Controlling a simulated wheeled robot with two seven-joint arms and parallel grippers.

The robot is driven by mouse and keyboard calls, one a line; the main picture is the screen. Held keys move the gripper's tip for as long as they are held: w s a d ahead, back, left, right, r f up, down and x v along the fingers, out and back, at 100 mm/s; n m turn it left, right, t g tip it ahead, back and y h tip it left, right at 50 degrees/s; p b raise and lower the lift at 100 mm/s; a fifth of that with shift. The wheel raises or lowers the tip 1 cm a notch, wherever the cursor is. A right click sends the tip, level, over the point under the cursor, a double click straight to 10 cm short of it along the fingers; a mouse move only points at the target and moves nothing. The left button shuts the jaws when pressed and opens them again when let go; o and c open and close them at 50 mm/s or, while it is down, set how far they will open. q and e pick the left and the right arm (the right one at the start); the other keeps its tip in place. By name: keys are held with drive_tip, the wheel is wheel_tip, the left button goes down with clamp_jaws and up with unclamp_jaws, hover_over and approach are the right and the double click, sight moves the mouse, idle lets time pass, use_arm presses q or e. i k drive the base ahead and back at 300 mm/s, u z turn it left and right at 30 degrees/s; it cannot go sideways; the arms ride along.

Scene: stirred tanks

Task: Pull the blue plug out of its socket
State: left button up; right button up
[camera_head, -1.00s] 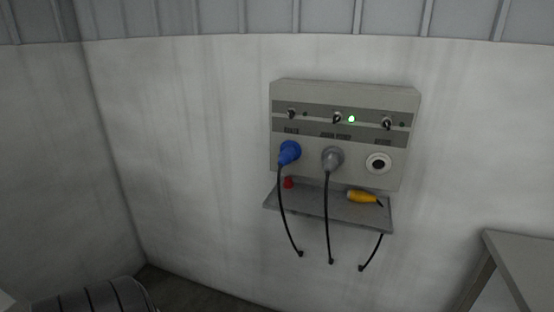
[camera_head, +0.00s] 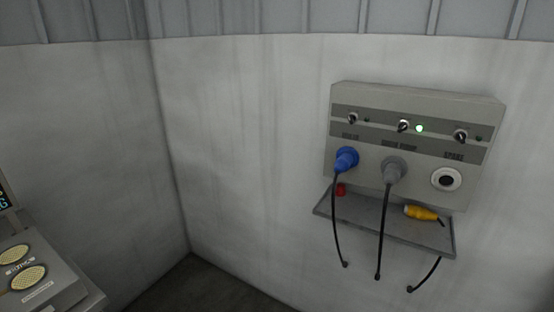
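The blue plug (camera_head: 346,159) sits in the left socket of a grey wall panel (camera_head: 482,128), at the right of the head view. A black cable (camera_head: 335,225) hangs down from it, past the front of a small shelf. The label above this socket is too small to read. Neither of my grippers shows in the view.
A grey plug (camera_head: 395,171) with its own cable fills the middle socket; the right socket (camera_head: 447,179) is empty. A green light (camera_head: 419,128) glows between the switches. A console (camera_head: 48,285) stands lower left.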

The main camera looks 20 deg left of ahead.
sight(344, 162)
drive_tip(key=z, duration=0.45)
drive_tip(key=k, duration=1.35)
drive_tip(key=z, duration=1.25)
drive_tip(key=i, duration=1.15)
drive_tip(key=u, duration=0.45)
drive_tip(key=i, duration=0.7)
drive_tip(key=u, duration=0.85)
